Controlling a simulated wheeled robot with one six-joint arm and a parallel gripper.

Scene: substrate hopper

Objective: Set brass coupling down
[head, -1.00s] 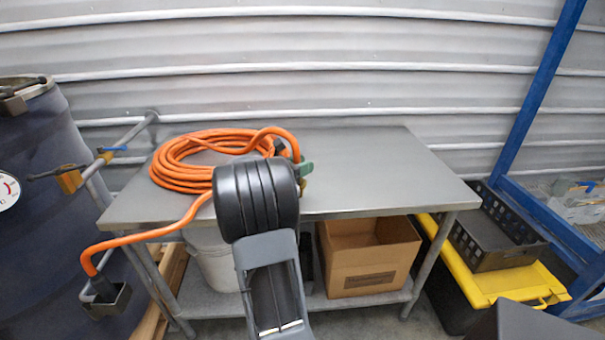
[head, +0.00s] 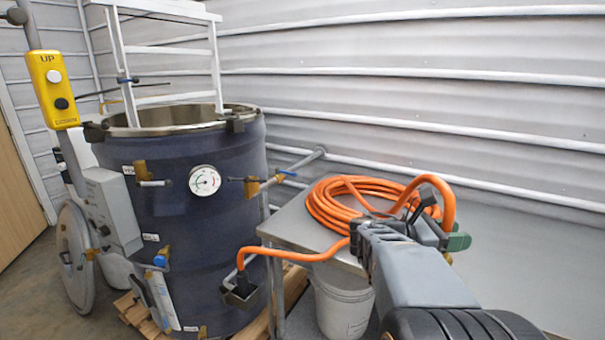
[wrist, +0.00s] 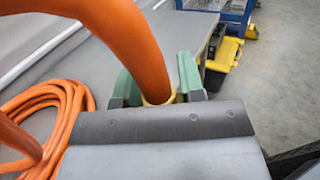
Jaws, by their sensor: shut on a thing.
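My gripper (head: 440,238) is above the grey metal table (head: 290,228), beside the coiled orange hose (head: 330,205). In the wrist view its green finger pads (wrist: 158,88) are shut on the brass coupling (wrist: 155,100), a yellowish ring at the end of the thick orange hose. The hose arches up from the coupling and back toward the coil. The coupling is mostly hidden by my gripper. I cannot tell whether it touches the tabletop.
A dark blue drum (head: 210,260) with a dial gauge (head: 205,181) stands left of the table. A white bucket (head: 342,305) is under the table. Bare tabletop lies right of the coil.

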